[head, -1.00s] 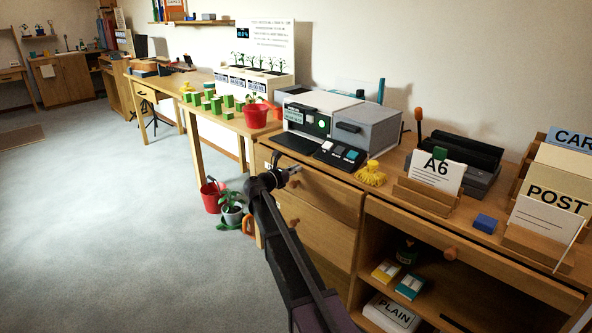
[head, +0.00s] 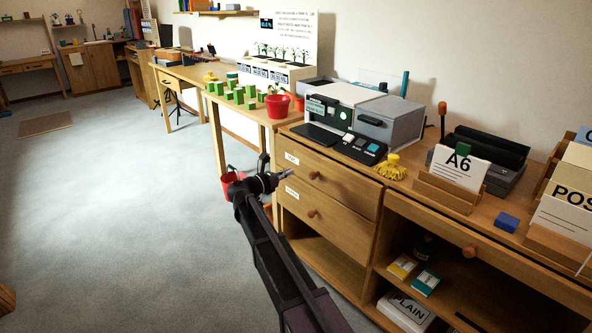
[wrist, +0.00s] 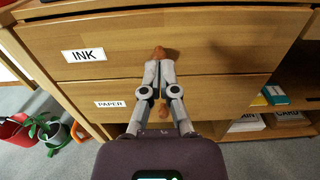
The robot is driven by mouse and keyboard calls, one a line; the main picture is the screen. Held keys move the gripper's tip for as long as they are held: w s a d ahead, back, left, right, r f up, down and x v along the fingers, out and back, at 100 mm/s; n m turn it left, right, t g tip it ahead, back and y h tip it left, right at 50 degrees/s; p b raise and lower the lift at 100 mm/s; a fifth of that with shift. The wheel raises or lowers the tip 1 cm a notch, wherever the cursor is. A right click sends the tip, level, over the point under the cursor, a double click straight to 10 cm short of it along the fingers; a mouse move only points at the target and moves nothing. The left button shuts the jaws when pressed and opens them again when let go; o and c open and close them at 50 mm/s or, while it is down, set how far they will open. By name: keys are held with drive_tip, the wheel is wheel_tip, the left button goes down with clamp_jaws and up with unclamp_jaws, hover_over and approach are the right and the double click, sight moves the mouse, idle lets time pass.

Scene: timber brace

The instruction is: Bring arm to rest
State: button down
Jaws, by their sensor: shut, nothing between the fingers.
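My gripper (head: 285,175) is shut and empty. In the head view it is in front of the wooden cabinet's upper drawers, at the end of my dark arm. In the wrist view my gripper (wrist: 160,72) points at the drawer labelled INK (wrist: 200,42), with its fingertips together just below or over that drawer's round wooden knob (wrist: 160,52). I cannot tell whether they touch it. The drawer labelled PAPER (wrist: 215,98) is below, its knob (wrist: 164,113) partly hidden by the fingers. Both drawers look closed.
A red pot (wrist: 14,132) and a potted plant (wrist: 46,128) stand on the floor to the left of the cabinet. A printer-like machine (head: 345,108) stands on the cabinet top. Open shelves to the right hold boxes (head: 403,311).

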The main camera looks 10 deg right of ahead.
drive_tip(key=shift+s+a, duration=0.15)
drive_tip(key=shift+a, duration=0.1)
drive_tip(key=s+d+f+m+g+y+p, duration=0.1)
drive_tip(key=s+d+f+m+g+y, duration=0.2)
drive_tip(key=s+d+f+m, duration=0.4)
drive_tip(key=s+d+f+m+g+y, duration=0.3)
drive_tip(key=s+d+f+m+g, duration=0.15)
drive_tip(key=s, duration=0.45)
drive_tip(key=s+a+f+m+g+y+p, duration=0.1)
drive_tip(key=s+a+f+m+y, duration=0.1)
drive_tip(key=s+m+y, duration=0.45)
drive_tip(key=s+a+f+m+g+y+p, duration=0.1)
drive_tip(key=s+f+m+y+p, duration=0.15)
drive_tip(key=s+m, duration=0.7)
wheel_tip(320, 180, up, 38)
drive_tip(key=s+n+p, duration=0.2)
drive_tip(key=n+p, duration=0.1)
drive_tip(key=p, duration=3.3)
drive_tip(key=shift+s+r, duration=0.15)
